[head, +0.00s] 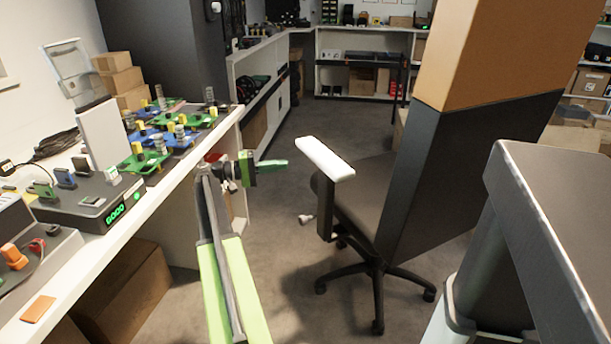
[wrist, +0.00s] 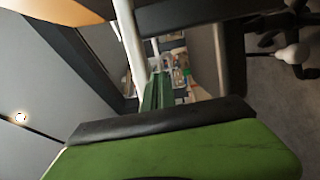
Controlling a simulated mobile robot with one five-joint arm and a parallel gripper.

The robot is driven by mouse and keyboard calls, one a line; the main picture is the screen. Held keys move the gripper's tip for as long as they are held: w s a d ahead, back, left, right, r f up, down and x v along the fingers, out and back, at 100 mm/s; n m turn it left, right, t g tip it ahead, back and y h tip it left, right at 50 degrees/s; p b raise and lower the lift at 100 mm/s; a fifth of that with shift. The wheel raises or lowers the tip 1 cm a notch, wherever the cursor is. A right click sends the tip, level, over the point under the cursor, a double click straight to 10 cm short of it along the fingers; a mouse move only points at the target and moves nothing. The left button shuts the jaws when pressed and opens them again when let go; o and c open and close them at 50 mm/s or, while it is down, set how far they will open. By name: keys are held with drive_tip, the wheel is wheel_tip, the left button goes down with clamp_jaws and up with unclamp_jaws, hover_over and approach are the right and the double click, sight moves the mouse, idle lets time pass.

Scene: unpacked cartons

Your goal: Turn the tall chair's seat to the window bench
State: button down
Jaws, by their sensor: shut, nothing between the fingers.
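The tall chair stands right of centre in the head view, with a dark seat (head: 362,190), a white-topped armrest (head: 325,158) and a black wheeled base (head: 376,275). A large tan-and-black block hides its right part. My gripper (head: 272,165) is shut and empty, its green fingers pointing right, just left of the armrest; a gap shows in this view. In the wrist view my green gripper (wrist: 157,93) is near a white bar (wrist: 130,38), which looks like the armrest; touch cannot be told. A long white bench (head: 175,195) runs along the left; I cannot tell whether it is the window bench.
The tan-and-black block (head: 475,110) rises beside the chair. Electronics and green and blue fixtures (head: 150,150) crowd the left bench, with a carton (head: 125,290) below. Grey floor (head: 280,250) is open between bench and chair. Shelves (head: 360,75) line the back.

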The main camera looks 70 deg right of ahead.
drive_tip(key=s+d, duration=0.1)
drive_tip(key=s, duration=1)
drive_tip(key=shift+s+d, duration=0.2)
drive_tip(key=shift+d, duration=0.2)
